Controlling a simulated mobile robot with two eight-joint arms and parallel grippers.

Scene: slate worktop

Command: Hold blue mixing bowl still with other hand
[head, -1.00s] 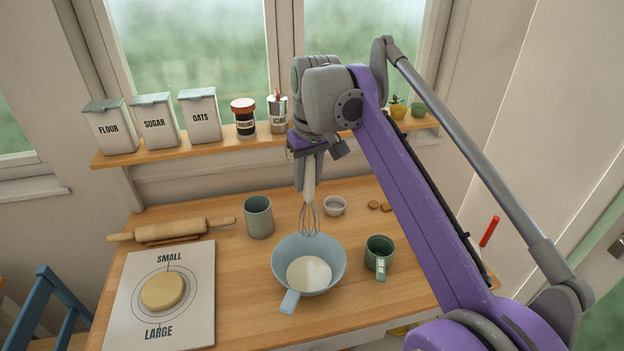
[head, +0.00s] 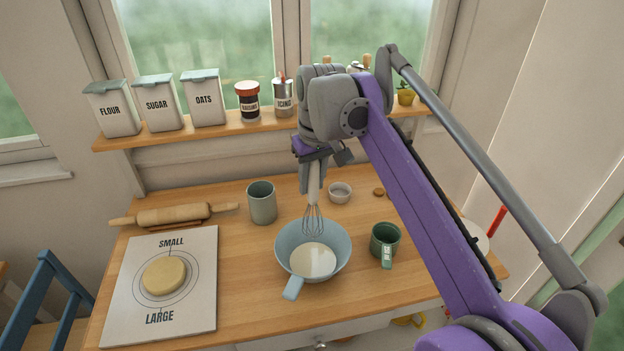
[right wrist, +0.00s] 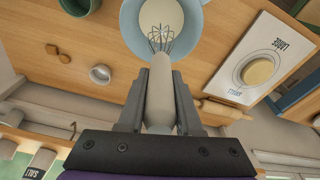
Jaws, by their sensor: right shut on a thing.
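The blue mixing bowl (head: 283,240) stands on the wooden worktop with a pale cream mixture (head: 313,262) in it. Its light blue handle (head: 293,288) points toward the front. My right gripper (head: 313,188) is shut on the pale handle of a whisk (head: 313,220). The whisk hangs with its wires down, over the bowl's far side; I cannot tell whether they touch the mixture. In the right wrist view, both fingers (right wrist: 160,95) close on the whisk handle, with the bowl (right wrist: 131,30) beyond. My left gripper is not in view, and no gripper touches the bowl.
A green mug (head: 385,238) stands close right of the bowl, and a grey-green cup (head: 262,203) behind it. A small bowl (head: 340,193) is at the back. A board with dough (head: 164,276) lies left, below a rolling pin (head: 175,214). The worktop's front middle is clear.

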